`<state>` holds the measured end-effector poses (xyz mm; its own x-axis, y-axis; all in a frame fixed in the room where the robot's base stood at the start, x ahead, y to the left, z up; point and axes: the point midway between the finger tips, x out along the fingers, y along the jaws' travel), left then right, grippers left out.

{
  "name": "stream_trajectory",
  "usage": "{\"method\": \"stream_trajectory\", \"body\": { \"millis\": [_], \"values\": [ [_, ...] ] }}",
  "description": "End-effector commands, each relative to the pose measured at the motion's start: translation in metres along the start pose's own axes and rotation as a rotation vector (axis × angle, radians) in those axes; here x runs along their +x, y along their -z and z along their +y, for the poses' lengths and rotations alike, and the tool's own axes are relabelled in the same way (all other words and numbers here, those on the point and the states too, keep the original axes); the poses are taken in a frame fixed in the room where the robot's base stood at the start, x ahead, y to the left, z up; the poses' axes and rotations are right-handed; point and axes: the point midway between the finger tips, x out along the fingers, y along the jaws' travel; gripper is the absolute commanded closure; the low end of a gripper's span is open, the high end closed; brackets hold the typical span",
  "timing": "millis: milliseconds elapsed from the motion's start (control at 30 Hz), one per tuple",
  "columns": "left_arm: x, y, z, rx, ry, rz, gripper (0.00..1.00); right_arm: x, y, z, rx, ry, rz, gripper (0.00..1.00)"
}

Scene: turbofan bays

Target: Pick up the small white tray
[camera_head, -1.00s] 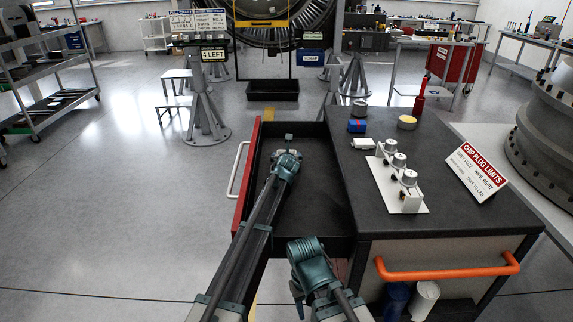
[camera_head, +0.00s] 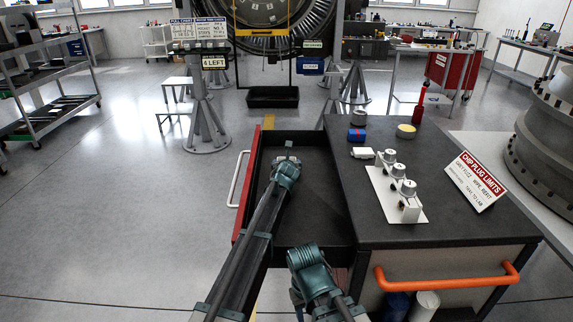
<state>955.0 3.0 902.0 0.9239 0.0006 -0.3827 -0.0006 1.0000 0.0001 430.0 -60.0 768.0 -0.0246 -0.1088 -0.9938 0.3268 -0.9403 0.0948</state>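A small, low white piece (camera_head: 362,152) lies on the dark cart top (camera_head: 440,228), near its left edge beside the open drawer; it may be the small white tray. A larger white plate (camera_head: 392,194) with several grey-capped pieces on it stands nearer me on the cart top. My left gripper (camera_head: 289,146) is over the open black drawer (camera_head: 325,205), left of the small white piece and apart from it. Its fingers are too small to read. My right wrist (camera_head: 308,262) is low at the drawer's near end. Its fingers are not clearly visible.
A blue and red block (camera_head: 356,135), a grey round piece (camera_head: 358,117), a yellow-topped disc (camera_head: 406,131) and a red bottle (camera_head: 419,104) stand behind the white piece. A limits sign (camera_head: 475,181) stands at the right. An orange handle (camera_head: 445,275) juts out in front. Floor left of the drawer is clear.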

Motion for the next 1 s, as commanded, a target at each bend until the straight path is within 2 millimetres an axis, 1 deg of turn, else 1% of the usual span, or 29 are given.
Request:
{"method": "stream_trajectory", "body": {
  "millis": [33, 167, 400, 533, 700, 1000],
  "values": [
    [-0.004, -0.009, 0.000, 0.000, 0.000, 0.000, 0.68, -0.009, -0.001, 0.001, 0.000, 0.000, 0.000, 0.50],
    [-0.010, -0.025, 0.000, 0.000, 0.000, 0.000, 0.68, -0.026, -0.002, 0.003, 0.000, 0.000, 0.000, 0.50],
    [-0.025, -0.060, 0.000, 0.000, 0.001, 0.000, 0.68, -0.065, -0.004, 0.006, 0.001, 0.000, 0.000, 0.50],
    [-0.032, -0.076, 0.000, 0.000, 0.001, 0.000, 0.68, -0.082, -0.005, 0.008, 0.001, 0.000, 0.000, 0.50],
    [-0.035, -0.085, 0.000, 0.000, 0.001, 0.000, 0.68, -0.092, -0.005, 0.009, 0.001, 0.000, 0.000, 0.50],
    [-0.035, -0.085, 0.000, 0.000, 0.001, 0.000, 0.68, -0.091, -0.005, 0.009, 0.001, 0.000, 0.000, 0.50]
  ]
}}
